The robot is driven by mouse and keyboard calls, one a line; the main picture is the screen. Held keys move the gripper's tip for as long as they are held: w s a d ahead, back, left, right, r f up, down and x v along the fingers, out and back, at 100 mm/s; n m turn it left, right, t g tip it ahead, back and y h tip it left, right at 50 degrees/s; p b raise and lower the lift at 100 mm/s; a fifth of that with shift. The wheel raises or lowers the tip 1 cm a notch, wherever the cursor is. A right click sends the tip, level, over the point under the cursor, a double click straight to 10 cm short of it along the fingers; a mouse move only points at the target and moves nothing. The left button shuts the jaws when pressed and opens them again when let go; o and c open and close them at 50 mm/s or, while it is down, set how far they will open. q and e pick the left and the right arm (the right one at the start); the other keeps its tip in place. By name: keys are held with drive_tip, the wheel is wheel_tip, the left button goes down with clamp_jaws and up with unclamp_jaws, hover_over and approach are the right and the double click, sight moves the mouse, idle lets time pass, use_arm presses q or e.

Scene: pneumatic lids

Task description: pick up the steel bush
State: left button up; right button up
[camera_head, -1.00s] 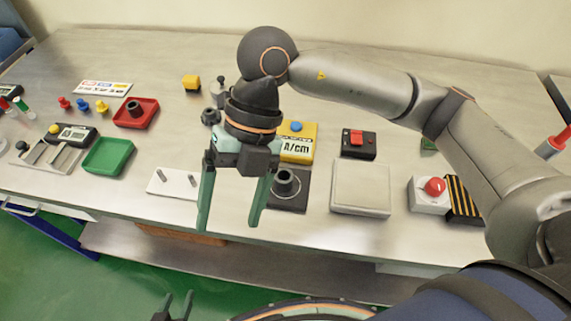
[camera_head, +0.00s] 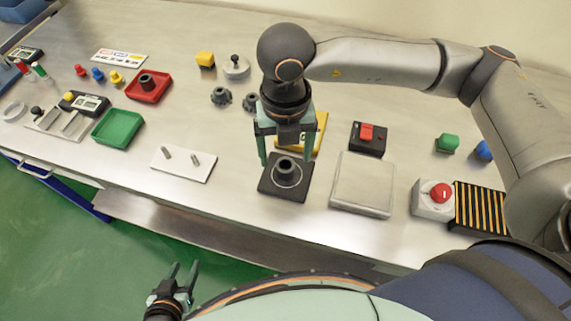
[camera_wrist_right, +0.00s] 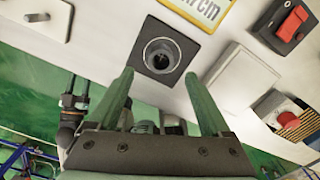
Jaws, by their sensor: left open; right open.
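A dark grey, flanged, hollow bush (camera_head: 286,167) stands upright on a black square plate (camera_head: 270,186) near the table's front edge. It also shows in the right wrist view as a round bush (camera_wrist_right: 160,53) just beyond my fingertips. Two similar dark bushes (camera_head: 221,96) stand further back, and another bush (camera_head: 147,79) is in the red tray. I cannot tell by name which is the steel bush. My right gripper (camera_head: 286,160) is open and empty, fingers pointing down, close around or just above the bush on the plate. My left gripper (camera_head: 184,267) is open and empty, low over the floor.
A red button box (camera_head: 434,199) stands further right.

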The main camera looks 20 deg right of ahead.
sight(285, 164)
drive_tip(key=shift+w+d+f+p, duration=0.1)
drive_tip(key=shift+f+p, duration=0.1)
drive_tip(key=shift+f, duration=0.7)
drive_tip(key=shift+w+f+p, duration=0.15)
drive_tip(key=shift+f+p, duration=0.05)
drive_tip(key=shift+f, duration=0.65)
drive_tip(key=shift+w+d+f+p, duration=0.1)
drive_tip(key=shift+f+p, duration=0.1)
drive_tip(key=shift+f, duration=0.7)
drive_tip(key=shift+a, duration=0.1)
clamp_jaws()
